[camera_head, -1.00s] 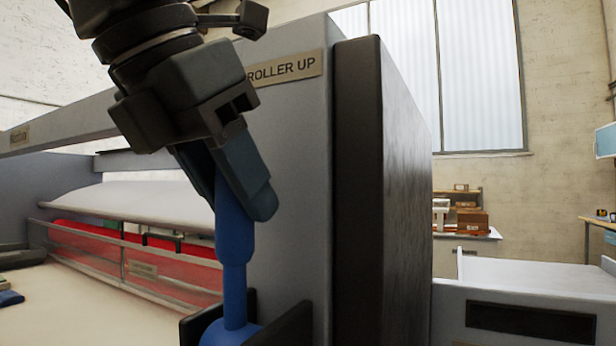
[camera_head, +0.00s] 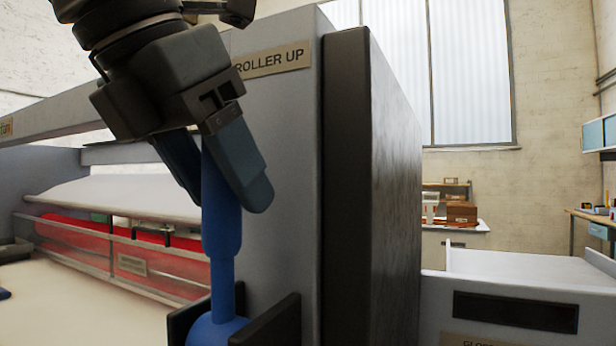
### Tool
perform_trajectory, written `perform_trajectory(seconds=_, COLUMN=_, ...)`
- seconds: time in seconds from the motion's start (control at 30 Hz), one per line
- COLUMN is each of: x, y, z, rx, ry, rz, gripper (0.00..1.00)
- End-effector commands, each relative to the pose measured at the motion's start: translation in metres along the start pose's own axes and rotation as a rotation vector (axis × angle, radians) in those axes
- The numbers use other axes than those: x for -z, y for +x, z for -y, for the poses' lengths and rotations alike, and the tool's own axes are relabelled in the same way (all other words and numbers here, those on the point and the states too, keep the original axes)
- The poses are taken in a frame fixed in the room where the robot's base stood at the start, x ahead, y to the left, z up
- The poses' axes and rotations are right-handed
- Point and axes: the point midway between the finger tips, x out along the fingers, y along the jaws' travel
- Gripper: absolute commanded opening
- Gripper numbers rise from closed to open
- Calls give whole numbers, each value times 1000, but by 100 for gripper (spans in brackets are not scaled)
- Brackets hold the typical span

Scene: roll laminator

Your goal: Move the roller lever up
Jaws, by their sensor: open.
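The roller lever (camera_head: 221,235) is a blue handle that stands nearly upright from a blue round hub (camera_head: 215,331) at the bottom of the view. The hub sits between dark side plates on the grey laminator housing. My gripper (camera_head: 228,205) comes down from the upper left with its jaws open. Its two fingers straddle the top of the lever, one on each side. The lever's upper end is partly hidden by the fingers. A "ROLLER UP" label (camera_head: 273,60) is on the housing above the lever, its left end hidden by my gripper.
The laminator's grey end housing (camera_head: 280,180) and its dark side panel (camera_head: 365,190) stand right of the lever. Red rollers (camera_head: 80,239) lie behind a clear guard at left. A pale bed (camera_head: 70,300) is in front of them. A grey unit (camera_head: 515,300) stands at right.

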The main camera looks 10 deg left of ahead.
Motion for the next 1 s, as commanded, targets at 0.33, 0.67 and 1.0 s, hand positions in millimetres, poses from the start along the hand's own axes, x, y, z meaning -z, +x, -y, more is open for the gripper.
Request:
perform_trajectory(seconds=0.33, x=-3, y=-53, z=-1, rx=-1, ry=-3, rz=2, gripper=60)
perform_trajectory(seconds=0.67, x=0, y=-74, z=0, rx=0, ry=0, rz=0, gripper=60)
perform_trajectory(seconds=1.0, x=0, y=-73, z=0, rx=0, ry=0, rz=3, gripper=60)
